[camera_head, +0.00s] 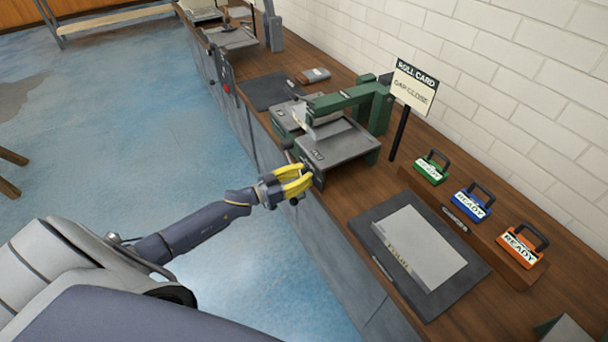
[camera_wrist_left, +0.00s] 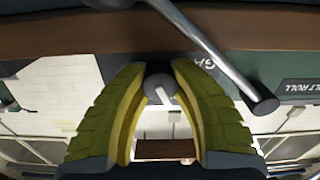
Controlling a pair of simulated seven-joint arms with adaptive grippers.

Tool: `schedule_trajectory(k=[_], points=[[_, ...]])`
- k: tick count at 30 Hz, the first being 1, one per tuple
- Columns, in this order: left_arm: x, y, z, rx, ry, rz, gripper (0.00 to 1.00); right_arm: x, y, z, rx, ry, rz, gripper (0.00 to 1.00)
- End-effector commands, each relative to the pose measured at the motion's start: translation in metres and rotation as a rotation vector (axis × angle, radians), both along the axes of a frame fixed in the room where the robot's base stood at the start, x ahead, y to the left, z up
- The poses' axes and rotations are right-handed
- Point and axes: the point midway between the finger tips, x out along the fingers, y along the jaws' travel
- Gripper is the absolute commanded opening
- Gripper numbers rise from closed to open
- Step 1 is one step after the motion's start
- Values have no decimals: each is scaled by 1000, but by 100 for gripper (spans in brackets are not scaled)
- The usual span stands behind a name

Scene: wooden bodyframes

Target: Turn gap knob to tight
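The green roller machine (camera_head: 345,145) stands on the wooden bench, with a grey plate and a front face towards my left arm. My left gripper (camera_head: 302,178) has yellow fingers and is at that front face. In the left wrist view the fingertips (camera_wrist_left: 159,70) close in on both sides of a dark round knob (camera_wrist_left: 158,82) with a pale pointer. They appear to touch it. Partly covered lettering starting "GA" (camera_wrist_left: 208,64) is beside the knob. The knob's setting marks are hidden. My right gripper is not in view.
A metal rod (camera_wrist_left: 215,50) crosses close to the right fingertip. A "ROLL CARD" sign (camera_head: 413,85) stands behind the machine. Green (camera_head: 432,167), blue (camera_head: 473,202) and orange (camera_head: 521,245) "READY" tags sit on a wooden rack. A dark mat (camera_head: 465,285) holds a grey sheet.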

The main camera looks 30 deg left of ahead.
Motion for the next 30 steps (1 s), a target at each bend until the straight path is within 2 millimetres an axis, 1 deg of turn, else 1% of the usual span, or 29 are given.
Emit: schedule_trajectory(k=[8,20,30], points=[[1,0,3,3,-9,-1,0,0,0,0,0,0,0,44],[1,-1,5,193,-134,-1,0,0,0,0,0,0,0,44],[2,-1,6,205,-144,-1,0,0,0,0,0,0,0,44]])
